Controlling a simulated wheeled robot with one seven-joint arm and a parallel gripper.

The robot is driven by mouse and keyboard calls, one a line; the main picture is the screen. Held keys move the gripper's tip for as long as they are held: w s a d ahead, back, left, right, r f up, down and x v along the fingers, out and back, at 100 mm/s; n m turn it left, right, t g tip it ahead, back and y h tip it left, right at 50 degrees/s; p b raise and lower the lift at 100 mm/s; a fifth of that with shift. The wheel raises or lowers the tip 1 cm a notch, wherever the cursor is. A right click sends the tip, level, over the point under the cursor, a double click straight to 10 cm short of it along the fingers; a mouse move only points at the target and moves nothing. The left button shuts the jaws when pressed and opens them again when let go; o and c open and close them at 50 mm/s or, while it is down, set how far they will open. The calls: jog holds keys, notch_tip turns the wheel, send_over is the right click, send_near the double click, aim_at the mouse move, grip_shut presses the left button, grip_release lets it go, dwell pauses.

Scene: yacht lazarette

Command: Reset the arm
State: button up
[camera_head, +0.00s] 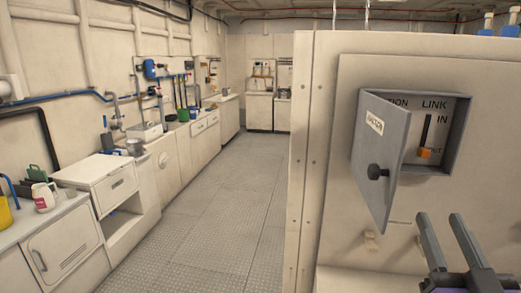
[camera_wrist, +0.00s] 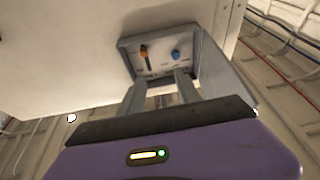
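My gripper (camera_head: 441,217) is at the lower right of the head view, below the open wall box, with its two fingers apart and nothing between them. In the wrist view my gripper (camera_wrist: 160,80) points at the box, its fingertips just short of or overlapping the box edge; the exact gap cannot be told. The grey box (camera_head: 463,135) is set in a pale panel. Its orange slider handle (camera_head: 424,153) is at the lower end of a dark slot marked LINK, with IN at the top. A blue knob (camera_wrist: 176,54) shows in the wrist view, hidden in the head view.
The pale cabinet (camera_head: 303,150) blocks the right side. Open metal floor (camera_head: 215,210) runs along the left, beside counters (camera_head: 70,235) with bottles and tools.

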jog(key=s+a+f+n+g+y, duration=0.1)
jog(key=s+a+f, duration=0.5)
jog(key=s+f, duration=0.6)
jog(key=s+a+f+n+g+y, duration=0.1)
jog(key=s+a+f+g+y, duration=0.3)
jog(key=s+f, duration=0.9)
jog(key=s+a+g, duration=0.1)
jog(key=s, duration=0.6)
jog(key=shift+a+f+g, duration=0.25)
jog(key=shift+a+g, duration=0.15)
jog(key=shift+d, duration=0.1)
dwell(0.5)
